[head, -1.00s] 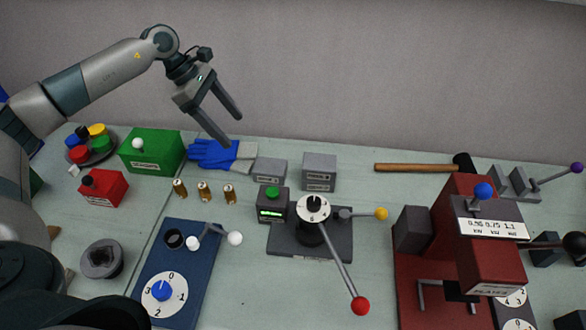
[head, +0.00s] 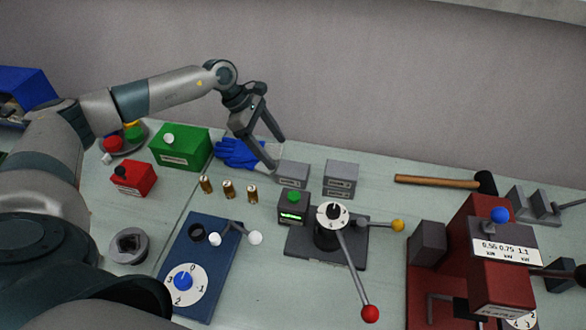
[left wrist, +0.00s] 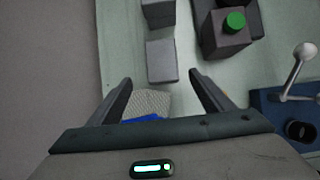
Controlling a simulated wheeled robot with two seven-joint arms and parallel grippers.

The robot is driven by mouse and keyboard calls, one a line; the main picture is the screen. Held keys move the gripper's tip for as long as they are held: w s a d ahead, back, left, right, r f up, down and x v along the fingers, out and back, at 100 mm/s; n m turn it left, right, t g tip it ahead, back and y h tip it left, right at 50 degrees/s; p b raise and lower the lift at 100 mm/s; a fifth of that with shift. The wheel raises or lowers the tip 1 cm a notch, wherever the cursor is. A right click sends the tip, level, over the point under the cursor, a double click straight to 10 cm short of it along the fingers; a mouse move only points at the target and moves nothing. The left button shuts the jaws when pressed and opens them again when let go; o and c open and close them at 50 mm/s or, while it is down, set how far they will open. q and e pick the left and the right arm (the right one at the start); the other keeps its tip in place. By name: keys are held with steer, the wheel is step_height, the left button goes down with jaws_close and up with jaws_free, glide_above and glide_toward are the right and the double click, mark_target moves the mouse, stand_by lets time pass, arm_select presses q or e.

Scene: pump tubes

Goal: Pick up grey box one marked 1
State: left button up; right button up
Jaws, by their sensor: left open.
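A low grey box (head: 293,173) stands on the table by the wall, with a label on its front too small to read. A taller grey box (head: 341,178), also with unreadable labels, stands to its right, so I cannot tell which is marked 1. My left gripper (head: 277,154) is open and empty, above and just left of the low box. In the left wrist view the low box (left wrist: 161,60) lies just beyond the open fingertips, roughly centred between them and apart from them. The taller box (left wrist: 158,12) is cut off at the top edge. My right gripper is not in view.
Blue-and-grey gloves (head: 240,153) lie under my left gripper. A green box (head: 180,148) is to the left. Several brass cylinders (head: 228,189) and a small device with a green button (head: 293,208) stand in front. A hammer (head: 438,182) lies right.

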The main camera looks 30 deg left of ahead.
mark_target(292, 168)
arm_select(q)
steer(key=p+x, duration=0.1)
steer(key=x, duration=0.2)
steer(key=shift+d+f, duration=0.25)
steer(key=shift+f, duration=0.05)
steer(key=shift+w+d+f, duration=0.1)
steer(key=shift+f, duration=0.3)
steer(key=shift+p, duration=0.3)
steer(key=shift+d+f+p, duration=0.1)
steer(key=shift+d+p, duration=0.3)
steer(key=shift+p, duration=0.05)
steer(key=d+f+p, duration=0.2)
steer(key=shift+w+d+f+p, duration=0.1)
steer(key=shift+d+f+p, duration=0.15)
steer(key=shift+f+p, duration=0.1)
steer(key=shift+w+d+f, duration=0.1)
steer(key=shift+d+f, duration=0.1)
steer(key=shift+f, duration=0.3)
steer(key=c, duration=1.3)
